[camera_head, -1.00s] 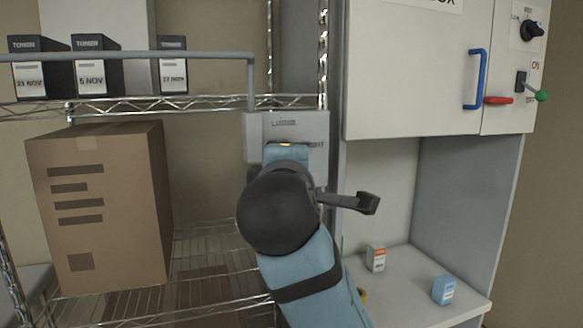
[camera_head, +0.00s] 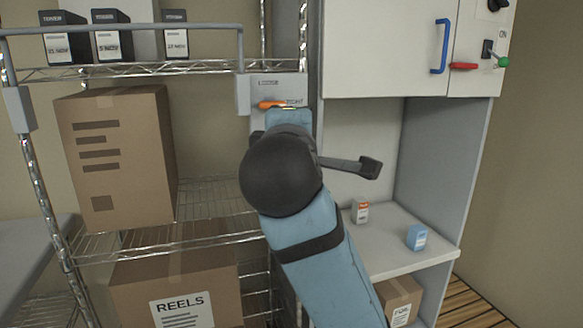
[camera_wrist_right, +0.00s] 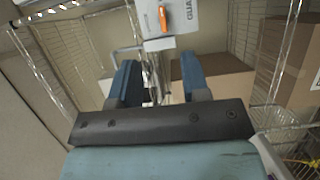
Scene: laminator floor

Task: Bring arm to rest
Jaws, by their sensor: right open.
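My right arm comes up from the bottom in the head view, and its dark round wrist hides the jaws there. In the right wrist view my right gripper (camera_wrist_right: 158,65) is open, with two blue fingers apart and nothing between them. A grey panel (camera_head: 290,92) on the shelf post carries an orange lever (camera_head: 272,104), lying sideways in the head view. In the right wrist view the lever (camera_wrist_right: 163,18) is ahead of the fingertips and apart from them. My left gripper is not in view.
A wire shelf (camera_head: 205,205) holds a cardboard box (camera_head: 120,160) and black binders (camera_head: 112,35) above. A box marked REELS (camera_head: 180,290) is lower down. A white cabinet (camera_head: 385,50) with a blue handle (camera_head: 440,47) stands right. Small cartons (camera_head: 417,237) sit on its ledge.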

